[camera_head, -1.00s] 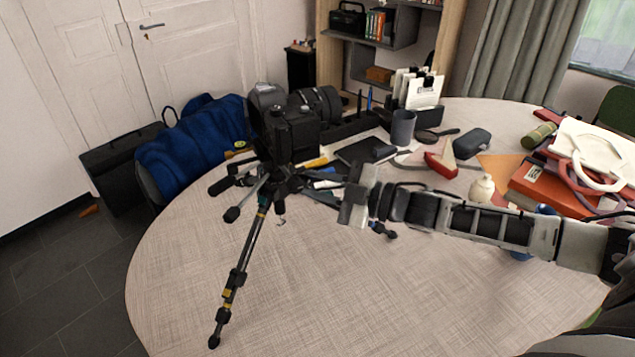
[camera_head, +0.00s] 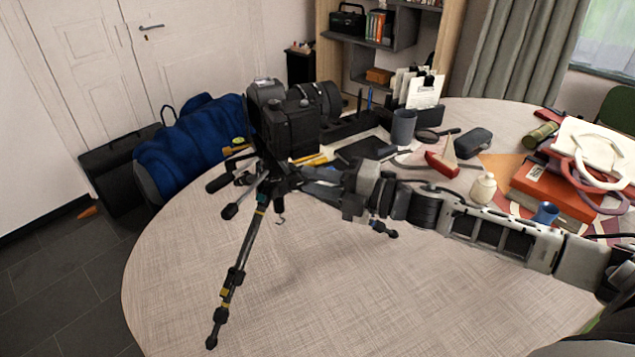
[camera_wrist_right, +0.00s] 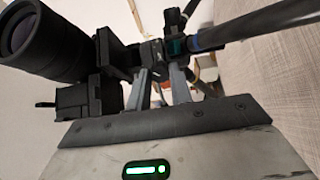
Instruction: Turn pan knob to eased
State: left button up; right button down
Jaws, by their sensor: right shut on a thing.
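A black tripod (camera_head: 240,262) stands on the round table with a black camera (camera_head: 290,122) on its head. My right gripper (camera_head: 303,180) reaches in from the right, its grey fingers at the tripod head just below the camera. In the right wrist view the two fingers (camera_wrist_right: 160,88) are close together at the dark tripod head (camera_wrist_right: 150,52), with the camera lens (camera_wrist_right: 38,38) at upper left. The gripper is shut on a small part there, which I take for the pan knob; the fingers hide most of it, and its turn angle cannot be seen. My left gripper is out of view.
Behind my right arm are a grey cup (camera_head: 403,127), a toy sailboat (camera_head: 442,162), a cream bottle (camera_head: 483,188), a blue cup (camera_head: 545,213) and a red box (camera_head: 550,190). A tripod leg (camera_wrist_right: 255,22) passes close to the gripper. The table front (camera_head: 330,300) is clear.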

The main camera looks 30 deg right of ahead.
dwell(0.4)
jog(key=c, duration=1.3)
grip_release()
jog(key=shift+o, duration=0.2)
jog(key=v, duration=1.6)
jog(key=shift+r, duration=0.1)
